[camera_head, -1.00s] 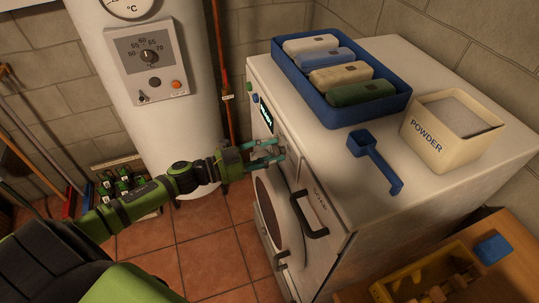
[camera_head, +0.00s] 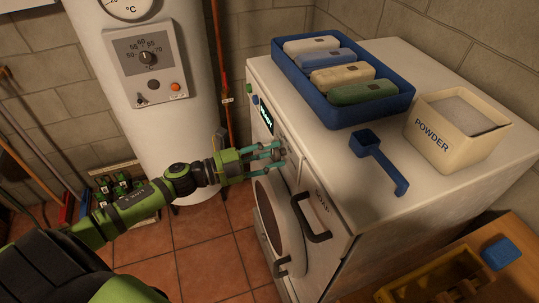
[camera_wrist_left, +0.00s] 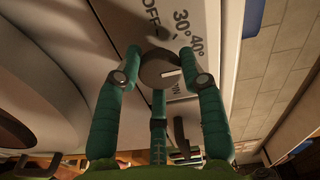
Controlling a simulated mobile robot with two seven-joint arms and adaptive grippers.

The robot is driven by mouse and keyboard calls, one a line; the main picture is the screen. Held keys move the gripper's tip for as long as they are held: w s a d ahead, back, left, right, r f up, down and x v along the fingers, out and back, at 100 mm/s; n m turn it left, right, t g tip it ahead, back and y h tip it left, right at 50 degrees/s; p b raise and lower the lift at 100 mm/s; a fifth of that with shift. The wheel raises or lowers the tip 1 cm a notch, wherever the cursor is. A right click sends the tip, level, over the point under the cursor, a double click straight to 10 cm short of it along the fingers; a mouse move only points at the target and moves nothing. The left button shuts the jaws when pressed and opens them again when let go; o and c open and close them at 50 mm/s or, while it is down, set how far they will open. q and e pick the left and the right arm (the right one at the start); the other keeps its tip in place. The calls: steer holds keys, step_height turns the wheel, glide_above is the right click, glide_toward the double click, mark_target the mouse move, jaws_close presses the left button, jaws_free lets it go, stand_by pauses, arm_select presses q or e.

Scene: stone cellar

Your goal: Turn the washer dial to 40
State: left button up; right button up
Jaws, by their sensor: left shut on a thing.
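The white washer (camera_head: 310,178) stands right of centre in the head view, its control panel facing left. Its round grey dial (camera_wrist_left: 158,70) sits among my left gripper's three teal fingers in the left wrist view. OFF, 30° and 40° are printed on the panel above and to the right of the dial. The dial's white mark points right, toward the right finger, which hides part of the scale there; I cannot tell its exact setting. My left gripper (camera_head: 281,152) is shut on the dial. My right gripper is not in view.
On the washer lie a blue tray (camera_head: 284,77) of several bars, a blue scoop (camera_head: 381,162) and a POWDER box (camera_head: 436,138). A white boiler (camera_head: 165,120) stands behind my left arm. A wooden bench (camera_head: 505,270) is at lower right.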

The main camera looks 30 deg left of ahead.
arm_select(q)
steer(key=shift+r, duration=0.2)
steer(key=o, duration=1.1)
steer(key=shift+d, duration=0.2)
steer(key=shift+o, duration=0.2)
steer(key=shift+s+a+f, duration=0.1)
steer(key=shift+a+f, duration=0.05)
steer(key=shift+s+a, duration=0.15)
steer(key=v, duration=1.1)
steer(key=shift+s, duration=0.2)
steer(key=shift+a, duration=0.15)
